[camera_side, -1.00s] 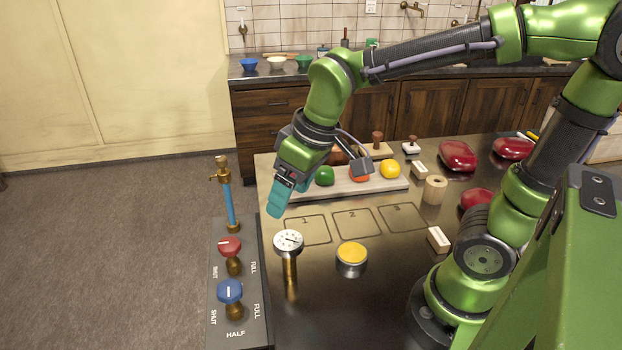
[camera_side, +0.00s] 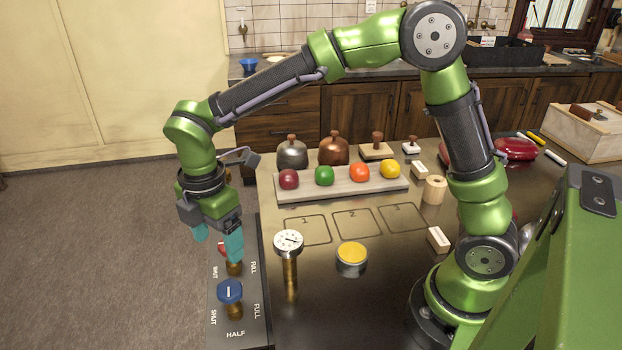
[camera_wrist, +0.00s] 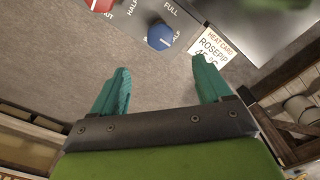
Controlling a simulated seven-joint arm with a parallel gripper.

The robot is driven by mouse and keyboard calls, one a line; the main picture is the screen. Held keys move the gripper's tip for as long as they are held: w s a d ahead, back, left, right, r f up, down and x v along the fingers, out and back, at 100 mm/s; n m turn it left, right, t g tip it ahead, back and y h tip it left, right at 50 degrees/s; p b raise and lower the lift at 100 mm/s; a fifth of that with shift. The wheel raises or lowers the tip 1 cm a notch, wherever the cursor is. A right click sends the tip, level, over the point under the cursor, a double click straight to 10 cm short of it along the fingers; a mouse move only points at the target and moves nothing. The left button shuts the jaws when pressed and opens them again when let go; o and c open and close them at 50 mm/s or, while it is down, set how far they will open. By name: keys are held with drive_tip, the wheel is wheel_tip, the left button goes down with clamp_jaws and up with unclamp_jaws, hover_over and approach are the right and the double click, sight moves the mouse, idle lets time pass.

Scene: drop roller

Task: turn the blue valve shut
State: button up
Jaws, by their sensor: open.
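The blue valve (camera_side: 229,291) is a round blue knob with a white pointer line, on a brass stem on the dark panel (camera_side: 243,328) marked SHUT, HALF and FULL. In the side view my gripper (camera_side: 217,246) is above and behind it, over the red valve (camera_side: 223,248), which it partly hides. My gripper's teal fingers are apart with nothing between them. In the wrist view the blue valve (camera_wrist: 161,36) lies beyond the fingertips (camera_wrist: 157,72), between them and apart from both. The red valve (camera_wrist: 99,5) shows at the top left edge there.
A pressure gauge (camera_side: 288,242) on a brass post and a yellow button (camera_side: 351,254) stand right of the panel. A rack (camera_side: 345,186) of coloured balls lies behind. A heat card (camera_wrist: 212,45) shows in the wrist view. The floor left of the panel is clear.

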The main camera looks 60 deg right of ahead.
sight(229, 287)
wheel_tip(229, 287, down, 12)
drive_tip(key=shift+f, duration=0.2)
drive_tip(key=c, duration=1)
